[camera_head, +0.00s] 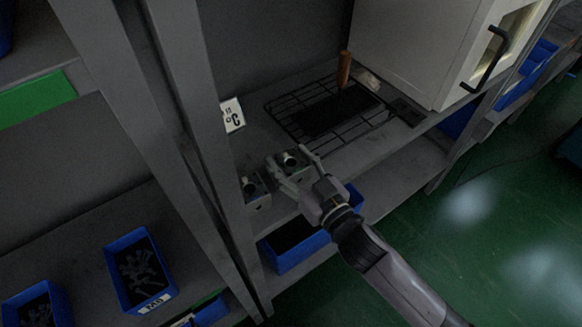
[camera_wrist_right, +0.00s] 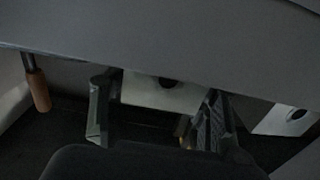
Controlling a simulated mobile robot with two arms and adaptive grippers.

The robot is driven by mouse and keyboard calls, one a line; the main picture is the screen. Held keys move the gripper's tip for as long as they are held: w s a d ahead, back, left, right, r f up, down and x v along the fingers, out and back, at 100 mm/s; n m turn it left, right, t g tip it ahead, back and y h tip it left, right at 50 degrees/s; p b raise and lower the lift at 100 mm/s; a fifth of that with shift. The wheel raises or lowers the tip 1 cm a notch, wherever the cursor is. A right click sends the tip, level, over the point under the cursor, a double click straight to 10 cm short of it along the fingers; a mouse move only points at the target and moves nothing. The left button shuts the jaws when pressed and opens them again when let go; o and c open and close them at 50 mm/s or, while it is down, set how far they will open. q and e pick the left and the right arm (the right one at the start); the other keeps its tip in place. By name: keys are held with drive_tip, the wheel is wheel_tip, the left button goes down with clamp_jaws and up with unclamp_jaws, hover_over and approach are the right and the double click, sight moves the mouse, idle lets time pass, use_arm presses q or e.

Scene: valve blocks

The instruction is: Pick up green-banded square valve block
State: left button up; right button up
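Two pale valve blocks with dark round bores stand on the shelf. One valve block (camera_head: 290,161) is at my right gripper (camera_head: 296,167), and the other valve block (camera_head: 254,190) stands to its left by the shelf post. In the right wrist view the first block (camera_wrist_right: 160,92) lies between and beyond the spread fingers of my right gripper (camera_wrist_right: 156,112), with its top cut off by a grey surface. I cannot tell a green band clearly on either block. My left gripper is not in view.
A black wire rack (camera_head: 330,108) with a wooden-handled tool (camera_head: 344,68) lies behind the blocks. A white cabinet (camera_head: 410,45) stands at the back right. A grey post (camera_head: 205,120) rises close to the left. A blue bin (camera_head: 290,250) sits on the shelf below.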

drive_tip(key=c, duration=1)
drive_tip(key=shift+c, duration=0.8)
drive_tip(key=shift+r, duration=0.1)
